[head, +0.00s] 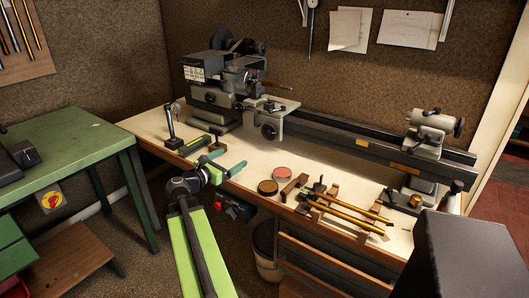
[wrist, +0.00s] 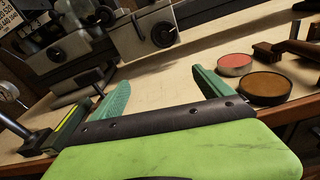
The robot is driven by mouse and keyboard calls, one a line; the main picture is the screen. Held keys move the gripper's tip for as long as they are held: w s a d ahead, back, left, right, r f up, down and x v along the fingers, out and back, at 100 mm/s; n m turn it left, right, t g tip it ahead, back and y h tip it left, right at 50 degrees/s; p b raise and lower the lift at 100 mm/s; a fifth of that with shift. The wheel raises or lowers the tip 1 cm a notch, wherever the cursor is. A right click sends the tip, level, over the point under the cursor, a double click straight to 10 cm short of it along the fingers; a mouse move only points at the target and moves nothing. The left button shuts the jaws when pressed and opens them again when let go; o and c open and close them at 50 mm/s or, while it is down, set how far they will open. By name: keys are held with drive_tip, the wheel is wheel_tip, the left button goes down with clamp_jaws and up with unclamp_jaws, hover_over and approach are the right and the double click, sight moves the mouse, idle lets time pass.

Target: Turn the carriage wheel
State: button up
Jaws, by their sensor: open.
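The carriage wheel (head: 269,130) is a small dark round handwheel on the front of the grey lathe carriage (head: 272,108). It also shows at the top of the wrist view (wrist: 164,34), facing me. My gripper (head: 226,158) is over the front part of the bench, nearer to me than the wheel. Its two green fingers stand apart with nothing between them, also in the wrist view (wrist: 160,78). The fingers do not touch the wheel, which lies beyond their tips and is unobstructed.
The lathe bed (head: 350,140) runs right to the tailstock (head: 432,130). A dark upright tool (head: 170,125) stands left of my gripper. Bare benchtop lies before the carriage.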

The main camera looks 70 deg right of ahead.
sight(268, 134)
drive_tip(key=shift+n+g+h, duration=0.4)
drive_tip(key=shift+n+h, duration=0.1)
drive_tip(key=shift+n, duration=0.3)
drive_tip(key=x, duration=0.6)
drive_tip(key=s+r+x, duration=0.1)
drive_tip(key=x, duration=1.3)
drive_tip(key=shift+s+a+r, duration=0.15)
drive_tip(key=shift+s+r, duration=0.05)
drive_tip(key=shift+s, duration=0.25)
